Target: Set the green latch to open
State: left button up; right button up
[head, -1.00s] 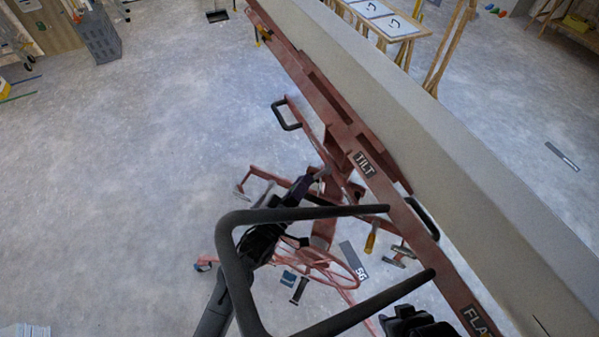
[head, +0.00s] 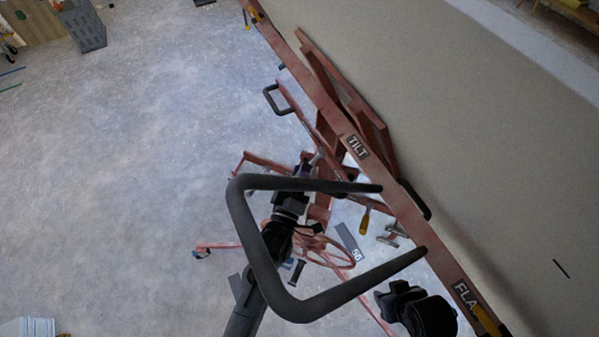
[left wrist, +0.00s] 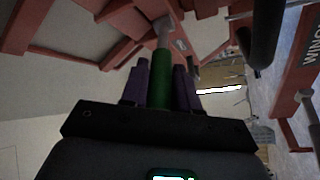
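The green latch (left wrist: 162,80) is a green handle on a grey rod that runs up to the red frame in the left wrist view. My left gripper (left wrist: 163,70) has its purple fingers on both sides of the green handle, close against it. In the head view my left gripper (head: 306,166) is at the red lift frame below the TILT label (head: 357,147); the green handle cannot be made out there. A black part of my right arm (head: 418,308) shows at the bottom; its fingers cannot be made out.
A large pale panel (head: 420,120) leans on the red beam (head: 320,100). A black U-shaped handle (head: 250,235) stands out from the beam in front of my left arm. A red wheel (head: 325,252) and yellow-handled clamp (head: 365,222) are below.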

pick_arm(q)
jog(key=o, duration=0.3)
jog(key=shift+d, duration=0.1)
jog(key=b+v, duration=0.2)
jog(key=v, duration=0.9)
dwell(0.6)
